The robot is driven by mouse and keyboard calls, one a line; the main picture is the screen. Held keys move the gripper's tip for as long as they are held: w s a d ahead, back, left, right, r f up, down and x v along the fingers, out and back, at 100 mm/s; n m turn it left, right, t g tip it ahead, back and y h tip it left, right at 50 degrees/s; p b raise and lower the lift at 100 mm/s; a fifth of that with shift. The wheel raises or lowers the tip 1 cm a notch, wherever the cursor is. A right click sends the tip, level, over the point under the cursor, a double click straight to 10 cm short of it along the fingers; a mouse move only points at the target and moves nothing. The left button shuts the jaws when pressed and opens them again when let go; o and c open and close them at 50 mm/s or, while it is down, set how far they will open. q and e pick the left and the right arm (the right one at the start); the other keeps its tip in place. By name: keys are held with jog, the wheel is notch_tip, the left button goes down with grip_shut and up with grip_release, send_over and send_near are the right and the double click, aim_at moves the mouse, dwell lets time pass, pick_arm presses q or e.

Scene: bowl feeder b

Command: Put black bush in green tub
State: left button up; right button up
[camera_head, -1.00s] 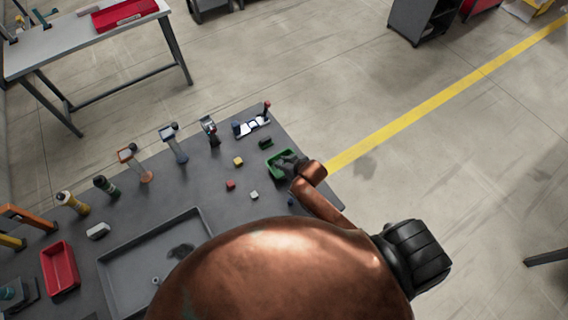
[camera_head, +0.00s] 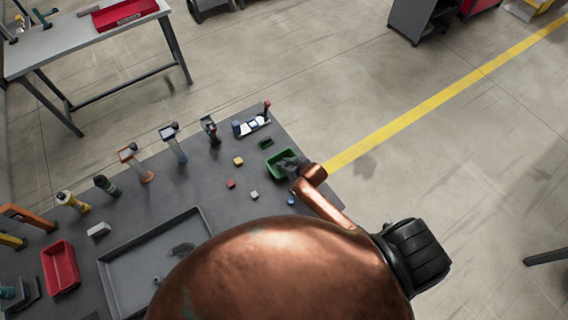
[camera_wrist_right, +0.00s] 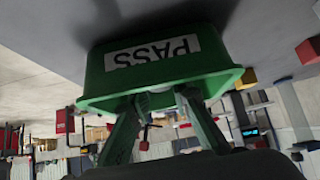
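The green tub (camera_head: 272,169) stands near the right edge of the grey bench. In the right wrist view its outer wall (camera_wrist_right: 114,81) carries an upside-down PASS label. My right gripper (camera_head: 289,164) reaches down at the tub. In the right wrist view the fingers of my right gripper (camera_wrist_right: 160,100) are apart and pass behind the tub's rim, so their tips are hidden. I cannot make out a black bush between them. A dark patch (camera_head: 182,249) lies in the large grey tray; I cannot tell what it is. My left gripper is out of view.
The grey tray (camera_head: 203,221) and a red bin (camera_head: 59,267) lie to the left. Small red (camera_head: 231,184), yellow (camera_head: 238,161), white (camera_head: 254,194) and blue (camera_head: 291,201) blocks sit near the tub. Several upright tools line the far edge.

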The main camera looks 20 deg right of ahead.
jog(key=o, duration=0.4)
jog(key=shift+r, duration=0.25)
jog(key=v, duration=1.2)
jog(key=shift+f, duration=0.1)
